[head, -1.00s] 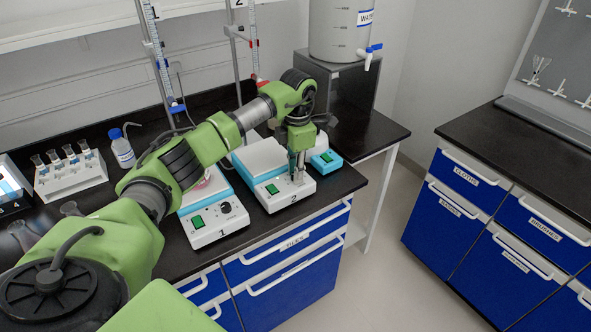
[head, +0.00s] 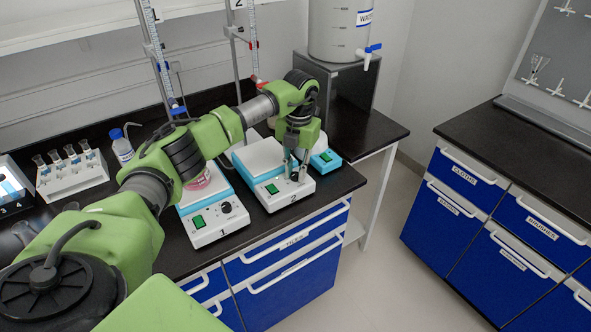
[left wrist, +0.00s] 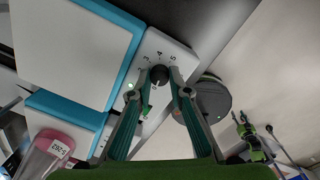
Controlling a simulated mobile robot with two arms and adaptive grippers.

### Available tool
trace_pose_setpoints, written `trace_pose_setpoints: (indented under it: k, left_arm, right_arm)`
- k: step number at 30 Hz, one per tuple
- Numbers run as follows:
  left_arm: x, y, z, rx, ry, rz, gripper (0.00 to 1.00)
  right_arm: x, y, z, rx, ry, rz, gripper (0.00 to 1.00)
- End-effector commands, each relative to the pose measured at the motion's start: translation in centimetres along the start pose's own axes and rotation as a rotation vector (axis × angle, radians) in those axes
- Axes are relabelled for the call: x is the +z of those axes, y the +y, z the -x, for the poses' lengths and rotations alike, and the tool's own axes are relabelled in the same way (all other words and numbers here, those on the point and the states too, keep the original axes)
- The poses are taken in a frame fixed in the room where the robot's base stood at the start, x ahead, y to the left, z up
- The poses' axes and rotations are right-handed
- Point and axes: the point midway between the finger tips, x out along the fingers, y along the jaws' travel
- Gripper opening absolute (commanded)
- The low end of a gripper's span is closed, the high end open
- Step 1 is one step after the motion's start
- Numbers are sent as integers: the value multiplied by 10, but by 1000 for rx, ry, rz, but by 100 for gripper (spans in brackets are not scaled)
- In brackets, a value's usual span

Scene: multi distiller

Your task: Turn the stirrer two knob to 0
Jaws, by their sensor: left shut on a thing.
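Stirrer two (head: 268,176) is a white unit with a blue band, a green switch and a "2" on its front. Its black round knob (left wrist: 159,75) shows in the left wrist view among printed numbers, 3, 4 and 5 among them. My left gripper (head: 295,174) comes down onto the front panel and hides the knob in the head view. In the left wrist view its fingers (left wrist: 160,84) stand on both sides of the knob, shut on it. The knob's pointer is not clear. A small green and black arm end at the right of the wrist view may be my right gripper.
Stirrer one (head: 214,212) stands left of stirrer two, with a pink flask (left wrist: 52,150) on it. A small blue and white device (head: 325,159) sits close right of stirrer two. Burette stands rise behind. The floor to the right is clear.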

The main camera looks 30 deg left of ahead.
Motion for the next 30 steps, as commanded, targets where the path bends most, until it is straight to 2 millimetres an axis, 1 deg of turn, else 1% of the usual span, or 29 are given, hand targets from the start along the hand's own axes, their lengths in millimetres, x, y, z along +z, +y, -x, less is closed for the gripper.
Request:
trace_pose_setpoints:
  k: [6,17,18,20,27,30]
  left_arm:
    - [1,0,1,0,-1,34,0]
    - [1,0,1,0,-1,37,0]
    - [1,0,1,0,-1,37,20]
    - [1,0,1,0,-1,37,35]
    - [0,0,0,0,0,36,35]
    - [0,0,1,0,0,36,35]
  right_arm:
    - [0,0,1,0,0,0,40]
    - [0,0,1,0,0,1,40]
    - [0,0,1,0,0,0,40]
    - [0,0,1,0,0,0,40]
    - [0,1,1,1,0,1,40]
    - [0,6,1,7,-1,2,40]
